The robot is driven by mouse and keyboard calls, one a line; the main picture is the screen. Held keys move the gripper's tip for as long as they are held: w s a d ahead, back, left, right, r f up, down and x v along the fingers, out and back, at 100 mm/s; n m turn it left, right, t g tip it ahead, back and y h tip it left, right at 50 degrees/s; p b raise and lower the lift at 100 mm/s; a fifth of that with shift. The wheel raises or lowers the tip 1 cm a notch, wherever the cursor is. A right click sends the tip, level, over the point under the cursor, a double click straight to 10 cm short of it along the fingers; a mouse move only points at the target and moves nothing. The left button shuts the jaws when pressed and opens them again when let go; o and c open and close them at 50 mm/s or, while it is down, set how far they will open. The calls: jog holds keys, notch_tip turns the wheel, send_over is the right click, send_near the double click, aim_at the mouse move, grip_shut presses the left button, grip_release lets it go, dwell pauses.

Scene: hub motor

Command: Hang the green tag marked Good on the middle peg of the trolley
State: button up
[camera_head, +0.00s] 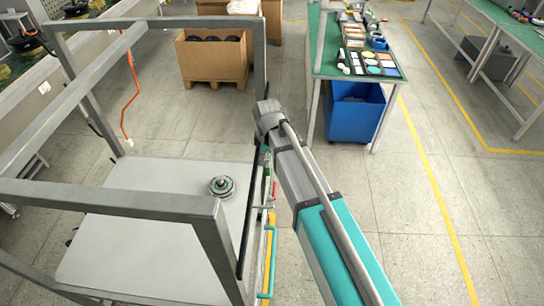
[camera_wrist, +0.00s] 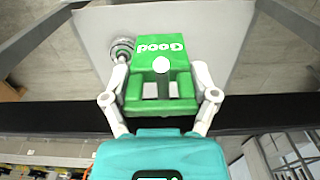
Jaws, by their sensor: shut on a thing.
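The green tag marked Good (camera_wrist: 160,43) is between the fingers of my gripper (camera_wrist: 161,92) in the wrist view. Its lettering appears upside down there, and a round white spot shows near its lower edge. My gripper is shut on it. In the head view my gripper (camera_head: 265,158) is small and partly hidden by my arm, beside the right side of the grey trolley (camera_head: 125,245). Small pale rod-like parts (camera_head: 262,207) show on that side, but I cannot tell which is the middle peg. I cannot see the tag touching any peg.
A round hub motor (camera_head: 222,187) sits on the trolley's deck, and it also shows in the wrist view (camera_wrist: 122,48). Trolley frame bars surround the deck. A blue bin (camera_head: 353,118) stands under a green table. A cardboard box (camera_head: 212,62) is behind. Floor at right is clear.

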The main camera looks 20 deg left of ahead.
jog(key=o, duration=1)
jog(key=s+d+f+m+b, duration=0.2)
jog(key=d+m, duration=0.5)
jog(key=d, duration=0.6)
jog(key=s+d+f+m+b, duration=0.1)
jog(key=d+f+m+b, duration=0.4)
jog(key=d, duration=0.8)
jog(key=s+d+f+m+b, duration=0.2)
jog(key=d+f+m+b, duration=0.2)
jog(key=d+m, duration=0.4)
jog(key=d, duration=0.5)
jog(key=shift+s+f+m, duration=0.15)
jog(key=shift+s+m, duration=0.15)
jog(key=shift+s, duration=0.05)
